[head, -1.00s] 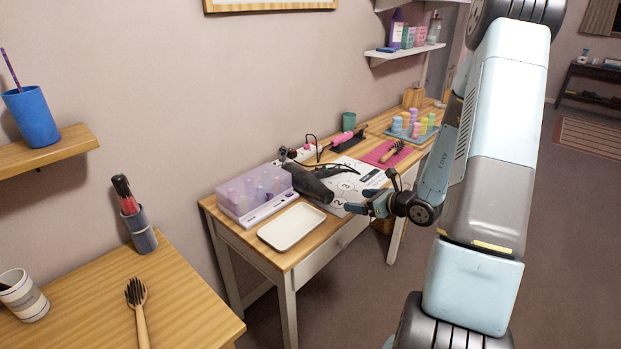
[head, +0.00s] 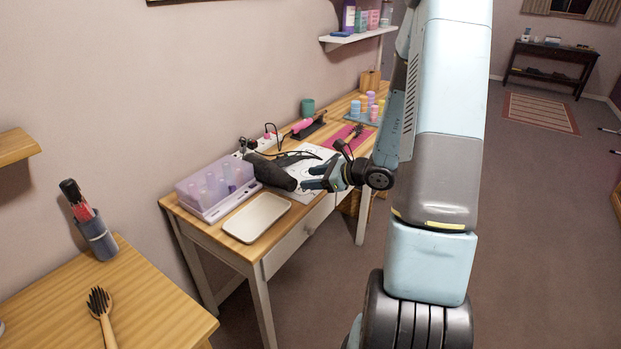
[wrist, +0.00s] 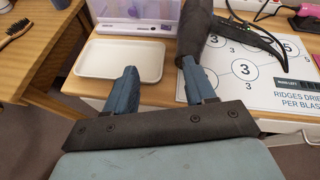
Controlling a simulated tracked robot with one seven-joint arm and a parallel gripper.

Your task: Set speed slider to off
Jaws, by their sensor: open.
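A black hair dryer (head: 270,172) lies on the wooden dressing table (head: 256,247), partly over a white numbered sheet. Its barrel (wrist: 194,32) shows at the top of the wrist view, just beyond my right finger. No speed slider can be made out in either view. My gripper (head: 318,178) is open and empty, at the front edge of the table beside the dryer. In the wrist view its two blue fingers (wrist: 157,85) are apart, with bare wood and table edge between them. I cannot tell whether a finger touches the dryer.
A white tray (head: 230,233) and a lilac case of rollers (head: 187,202) are left of the dryer. Open floor lies to the right.

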